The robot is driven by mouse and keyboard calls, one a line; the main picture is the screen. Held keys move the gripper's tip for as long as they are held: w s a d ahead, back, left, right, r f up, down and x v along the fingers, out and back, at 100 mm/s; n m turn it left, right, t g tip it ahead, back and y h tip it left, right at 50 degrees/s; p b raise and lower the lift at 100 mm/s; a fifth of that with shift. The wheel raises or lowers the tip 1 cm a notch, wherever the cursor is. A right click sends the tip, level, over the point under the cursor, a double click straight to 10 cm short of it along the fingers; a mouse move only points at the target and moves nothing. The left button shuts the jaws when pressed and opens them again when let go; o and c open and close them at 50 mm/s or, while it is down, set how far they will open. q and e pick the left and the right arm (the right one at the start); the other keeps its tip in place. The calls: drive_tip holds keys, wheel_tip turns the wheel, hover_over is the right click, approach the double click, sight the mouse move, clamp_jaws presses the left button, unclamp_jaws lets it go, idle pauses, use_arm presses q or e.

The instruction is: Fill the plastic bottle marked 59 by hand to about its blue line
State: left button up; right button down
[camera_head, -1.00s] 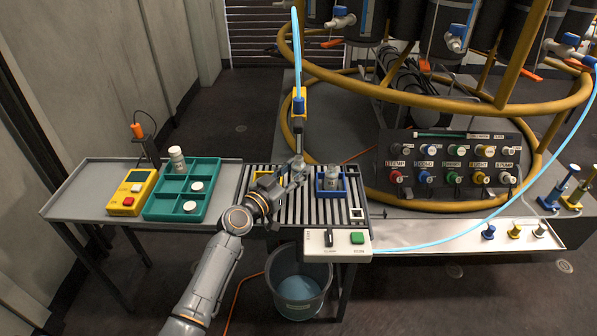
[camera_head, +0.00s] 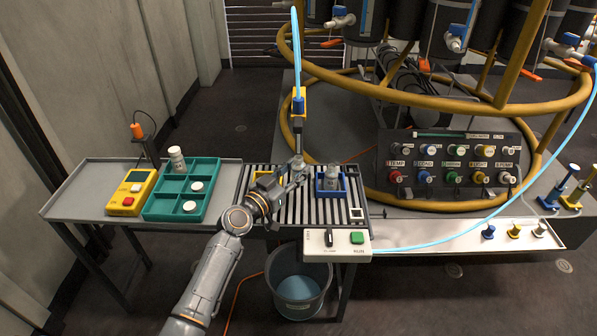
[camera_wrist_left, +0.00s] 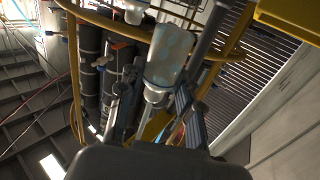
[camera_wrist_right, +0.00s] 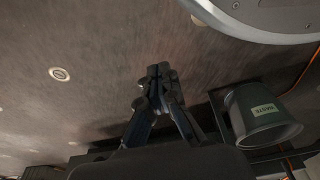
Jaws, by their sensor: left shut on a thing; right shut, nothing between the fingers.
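A small bottle (camera_head: 332,177) stands in a blue holder (camera_head: 331,193) on the slatted conveyor; I cannot read its number or see a blue line. My left gripper (camera_head: 298,172) is just left of it, below the blue-and-yellow nozzle (camera_head: 298,101). In the left wrist view, its fingers (camera_wrist_left: 153,95) are shut on the pale narrow end of a translucent cylindrical piece (camera_wrist_left: 170,55); I cannot tell what it is. My right gripper (camera_wrist_right: 158,72) is shut and empty above the dark floor. A white bottle (camera_head: 177,159) stands in the teal tray (camera_head: 155,205).
A yellow device (camera_head: 131,193) sits left of the teal tray. A switch box with a green button (camera_head: 357,238) is at the conveyor's front. A waste bucket (camera_head: 298,289) stands below, also in the right wrist view (camera_wrist_right: 262,122). A button panel (camera_head: 450,165) is on the right.

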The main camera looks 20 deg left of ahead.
drive_tip(key=w+a+r+m+t+y, duration=0.1)
drive_tip(key=w+a+r, duration=0.3)
drive_tip(key=w, duration=0.5)
drive_tip(key=w+a+r+m+t+y, duration=0.1)
drive_tip(key=w+r, duration=0.4)
drive_tip(key=w, duration=0.4)
wheel_tip(320, 180, up, 36)
drive_tip(key=n+t+y, duration=0.1)
drive_tip(key=y, duration=0.4)
hover_over(360, 238)
drive_tip(key=shift+r, duration=0.1)
drive_tip(key=shift+f, duration=4.45)
drive_tip(key=shift+f, duration=0.15)
